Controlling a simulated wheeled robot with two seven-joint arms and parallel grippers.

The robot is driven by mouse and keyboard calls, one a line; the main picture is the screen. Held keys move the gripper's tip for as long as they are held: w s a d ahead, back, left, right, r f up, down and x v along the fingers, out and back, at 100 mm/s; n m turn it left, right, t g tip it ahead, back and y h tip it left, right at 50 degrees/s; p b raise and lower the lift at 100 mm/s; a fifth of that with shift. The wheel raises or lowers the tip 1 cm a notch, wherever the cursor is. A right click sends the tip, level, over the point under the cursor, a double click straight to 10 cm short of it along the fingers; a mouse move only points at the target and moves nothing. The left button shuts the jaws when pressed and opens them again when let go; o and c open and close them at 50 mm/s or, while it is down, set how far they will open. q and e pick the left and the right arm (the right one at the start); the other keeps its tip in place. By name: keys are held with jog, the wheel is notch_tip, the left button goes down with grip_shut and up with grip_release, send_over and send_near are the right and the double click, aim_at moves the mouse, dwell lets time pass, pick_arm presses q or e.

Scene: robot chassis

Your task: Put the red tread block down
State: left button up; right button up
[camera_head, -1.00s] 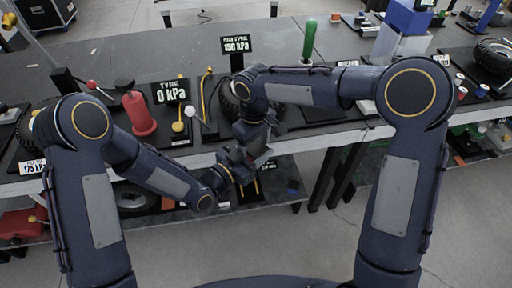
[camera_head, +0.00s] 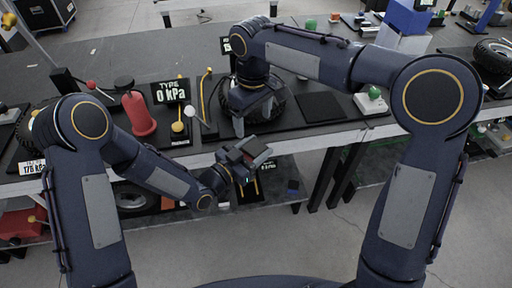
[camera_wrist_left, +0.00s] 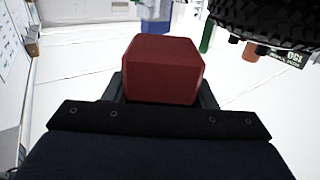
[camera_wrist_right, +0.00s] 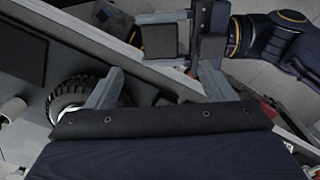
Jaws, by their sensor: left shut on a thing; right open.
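The red tread block (camera_wrist_left: 163,72) is between the fingers of my left gripper (camera_head: 246,158), which is shut on it. The block (camera_head: 258,146) is held in the air in front of the bench's front edge, and its upper face looks dark grey in the head view. The block (camera_wrist_right: 160,40) also shows beyond my right fingers in the right wrist view, apart from them. My right gripper (camera_wrist_right: 160,88) is open and empty.
A lower shelf (camera_head: 275,192) carries a tyre and small parts. Grey floor is open in front.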

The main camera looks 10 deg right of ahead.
jog(key=s+d+r+m+t+y, duration=0.1)
jog(key=s+d+r+m+t, duration=0.3)
jog(key=s+d, duration=0.65)
pick_arm(q)
jog(key=a+f+n+t+y, duration=0.1)
jog(key=a+n+t+y, duration=0.2)
jog(key=a, duration=1)
jog(key=a+f+n+t+y, duration=0.2)
jog(key=a+n+t+y, duration=0.2)
jog(key=a+n+y, duration=0.3)
jog(key=a+y, duration=0.4)
jog(key=a, duration=0.2)
jog(key=shift+f, duration=0.3)
pick_arm(e)
jog(key=s+d+f+m+y, duration=0.1)
jog(key=s+d+f+m, duration=0.1)
jog(key=s, duration=0.5)
jog(key=s+d+f+m+t+y, duration=0.1)
jog(key=s+d+f+m, duration=0.1)
jog(key=s, duration=0.5)
notch_tip(320, 180, down, 2)
jog(key=shift+s+d+f+m+t+y, duration=0.1)
jog(key=shift+s+d+m+t+y, duration=0.25)
jog(key=shift+m, duration=0.45)
pick_arm(q)
jog(key=shift+a, duration=0.1)
